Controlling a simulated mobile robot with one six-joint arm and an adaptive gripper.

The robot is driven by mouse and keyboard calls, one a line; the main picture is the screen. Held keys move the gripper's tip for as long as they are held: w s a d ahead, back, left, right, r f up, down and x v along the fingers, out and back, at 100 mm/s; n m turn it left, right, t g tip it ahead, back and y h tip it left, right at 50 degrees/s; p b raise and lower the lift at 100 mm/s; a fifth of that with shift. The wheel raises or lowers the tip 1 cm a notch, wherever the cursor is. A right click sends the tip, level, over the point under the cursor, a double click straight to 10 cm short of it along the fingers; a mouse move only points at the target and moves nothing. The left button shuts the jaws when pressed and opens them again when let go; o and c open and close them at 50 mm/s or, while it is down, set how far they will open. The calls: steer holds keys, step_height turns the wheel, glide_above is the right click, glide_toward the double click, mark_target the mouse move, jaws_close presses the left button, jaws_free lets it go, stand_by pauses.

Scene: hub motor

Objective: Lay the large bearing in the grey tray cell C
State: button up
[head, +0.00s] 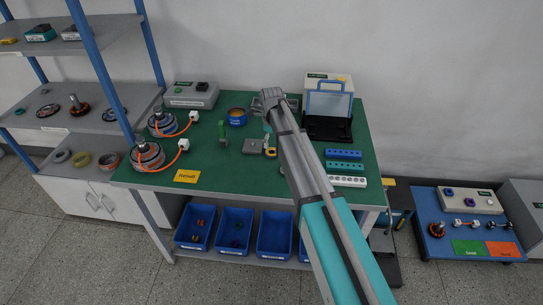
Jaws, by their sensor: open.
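My gripper (270,95) is at the end of my arm, over the back middle of the green workbench (225,165). Its fingers are small in the head view, and I see nothing held in it. I cannot pick out the large bearing for certain. Ring-shaped parts lie on the lower left shelf: a grey ring (62,155), a yellowish ring (82,159) and a reddish ring (109,161). A grey object (292,102) is partly hidden behind my gripper; I cannot tell whether it is the grey tray, and no cell letters are readable.
Two motor hubs (148,155) with orange cables stand at the bench's left. A blue round container (237,117), a grey plate (255,146) and a black case (328,127) are near my arm. Blue and white hole blocks (345,154) lie right. Blue bins (233,229) sit below.

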mark_target(272, 150)
steer(key=shift+f, duration=0.1)
stand_by(0.3)
steer(key=shift+f+b, duration=2.5)
steer(key=shift+b, duration=0.15)
steer(key=c, duration=1.2)
steer(key=shift+r, duration=0.2)
step_height(272, 150, up, 3)
steer(key=p, duration=0.3)
steer(key=s+d+r+p, duration=0.1)
steer(key=s+r+p, duration=0.2)
steer(key=s, duration=0.1)
steer(key=s+d+r+p, duration=0.1)
steer(key=s+r+p, duration=0.2)
steer(key=s, duration=0.2)
steer(key=s+d+r+p, duration=0.1)
steer(key=s+r+p, duration=0.2)
steer(key=s+p, duration=0.1)
steer(key=shift+s+r, duration=0.35)
steer(key=shift+s, duration=0.1)
